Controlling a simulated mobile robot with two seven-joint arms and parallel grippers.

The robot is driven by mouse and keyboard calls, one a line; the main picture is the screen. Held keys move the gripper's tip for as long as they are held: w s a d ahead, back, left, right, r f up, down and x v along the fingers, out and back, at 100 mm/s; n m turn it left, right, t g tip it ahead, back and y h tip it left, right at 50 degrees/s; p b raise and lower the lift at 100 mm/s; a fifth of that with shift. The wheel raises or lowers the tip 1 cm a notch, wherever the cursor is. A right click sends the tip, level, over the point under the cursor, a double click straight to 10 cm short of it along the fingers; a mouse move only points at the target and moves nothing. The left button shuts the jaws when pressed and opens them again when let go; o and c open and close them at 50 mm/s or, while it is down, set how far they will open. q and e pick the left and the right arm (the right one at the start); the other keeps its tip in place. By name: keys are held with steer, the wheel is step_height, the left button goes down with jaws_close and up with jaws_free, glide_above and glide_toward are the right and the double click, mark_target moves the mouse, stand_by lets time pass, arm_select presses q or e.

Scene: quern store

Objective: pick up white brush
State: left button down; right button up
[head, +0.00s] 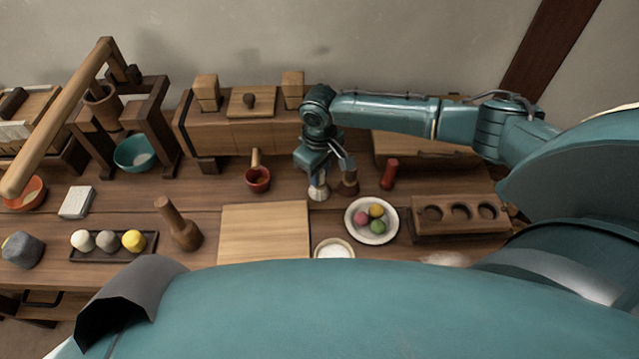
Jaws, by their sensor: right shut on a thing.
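The white brush (318,191) is at the back middle of the table, with its pale, flared lower end pointing down. My right gripper (321,175) comes down over it from above and is shut on its upper part. The gripper hides the brush's handle. I cannot tell whether the brush's lower end touches the table. A dark brown upright piece (349,184) stands close to the right of the brush, partly under the gripper. My left gripper is not in view.
A red cylinder (389,174) and a white plate (372,237) with coloured balls are to the right. A red ladle cup (257,179) is to the left. A pale board (264,250), a small white bowl (334,249) and a wooden block with holes (460,228) lie nearer.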

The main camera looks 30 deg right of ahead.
jaws_close()
step_height(320, 180, up, 10)
steer(key=shift+r+p, duration=0.1)
steer(key=shift+p, duration=0.2)
steer(key=shift+o, duration=2.3)
jaws_free()
steer(key=c, duration=0.3)
steer(key=shift+c, duration=0.2)
